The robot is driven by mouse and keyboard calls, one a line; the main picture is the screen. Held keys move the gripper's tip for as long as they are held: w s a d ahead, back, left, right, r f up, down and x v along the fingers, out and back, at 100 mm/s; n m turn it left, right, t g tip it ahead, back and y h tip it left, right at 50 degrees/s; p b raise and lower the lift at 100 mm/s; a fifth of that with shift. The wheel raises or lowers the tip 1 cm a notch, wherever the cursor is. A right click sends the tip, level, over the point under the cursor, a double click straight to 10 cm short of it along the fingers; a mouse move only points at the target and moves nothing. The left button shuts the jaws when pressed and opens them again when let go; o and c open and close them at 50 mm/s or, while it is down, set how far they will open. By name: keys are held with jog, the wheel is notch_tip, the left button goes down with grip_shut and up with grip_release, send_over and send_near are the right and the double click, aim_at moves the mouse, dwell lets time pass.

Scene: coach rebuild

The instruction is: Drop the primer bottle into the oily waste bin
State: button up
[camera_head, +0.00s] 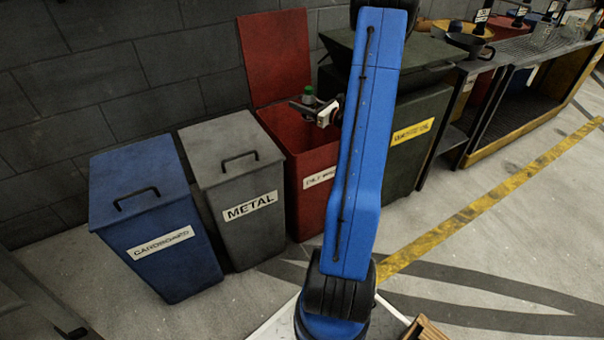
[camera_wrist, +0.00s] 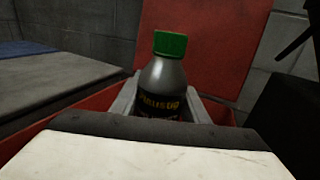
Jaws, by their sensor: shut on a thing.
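The primer bottle, dark grey with a green cap and yellow lettering, stands upright between my gripper's fingers in the wrist view (camera_wrist: 165,88). In the head view its green cap (camera_head: 308,91) shows above the red oily waste bin (camera_head: 312,165). My gripper (camera_head: 308,104) is shut on the bottle, over the bin's opening. The bin's red lid (camera_head: 273,58) stands open against the wall. The bin's label is partly hidden by my blue arm. The red lid also fills the background of the wrist view (camera_wrist: 215,50).
A grey metal bin (camera_head: 230,165) and a blue cardboard bin (camera_head: 150,215), both closed, stand to the left. A dark green waste oil bin (camera_head: 408,150) is to the right, partly behind my arm. A workbench (camera_head: 530,70) stands farther right. The floor in front is mostly clear.

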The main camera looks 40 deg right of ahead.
jog(key=shift+f, duration=0.2)
jog(key=o, duration=1.4)
jog(key=shift+c, duration=0.2)
jog(key=shift+s, duration=0.15)
jog(key=s+d, duration=0.3)
jog(key=s, duration=1.4)
